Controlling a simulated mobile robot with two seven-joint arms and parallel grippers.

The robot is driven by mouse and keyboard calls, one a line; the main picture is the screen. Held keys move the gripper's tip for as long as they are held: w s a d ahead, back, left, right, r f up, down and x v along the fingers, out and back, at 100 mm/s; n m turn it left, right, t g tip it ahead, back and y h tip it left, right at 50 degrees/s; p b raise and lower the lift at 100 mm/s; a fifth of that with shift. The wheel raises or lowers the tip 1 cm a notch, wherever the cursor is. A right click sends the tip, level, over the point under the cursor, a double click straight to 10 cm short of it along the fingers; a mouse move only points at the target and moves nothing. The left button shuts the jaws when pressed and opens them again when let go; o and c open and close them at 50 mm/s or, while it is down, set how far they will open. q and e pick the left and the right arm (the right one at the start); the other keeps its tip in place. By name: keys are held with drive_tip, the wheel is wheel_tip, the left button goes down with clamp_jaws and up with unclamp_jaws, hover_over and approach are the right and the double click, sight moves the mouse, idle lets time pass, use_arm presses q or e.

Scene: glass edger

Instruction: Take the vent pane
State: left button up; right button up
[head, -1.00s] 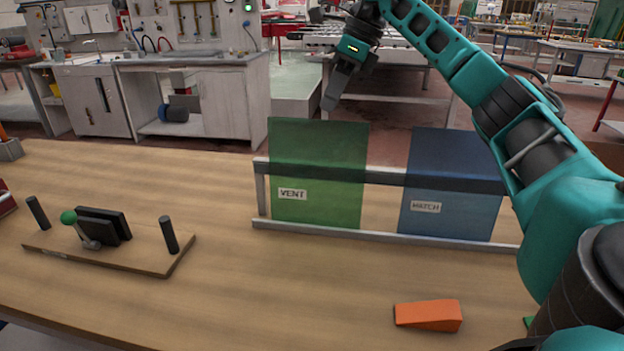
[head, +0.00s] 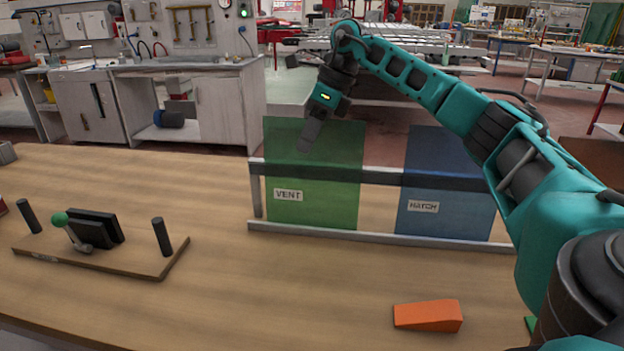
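The vent pane (head: 313,200), a green see-through sheet labelled VENT, stands upright in a rack on the bench. My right gripper (head: 306,145) points downward at the top edge of the pane, near its middle, and its fingertips overlap the upper part of the pane in the picture. I see the fingers edge-on as one grey shape, so I cannot tell their opening or whether they touch the glass. My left gripper is not in view.
A blue pane (head: 447,185) labelled HATCH stands to the right in the same rack (head: 380,238). A wooden board (head: 130,258) with two dark posts and a green-knobbed clamp lies at left. An orange wedge (head: 428,315) lies at front right. The bench middle is clear.

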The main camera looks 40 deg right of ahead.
drive_tip(key=shift+f, duration=0.25)
idle(0.4)
clamp_jaws()
drive_tip(key=shift+r, duration=0.1)
idle(1.3)
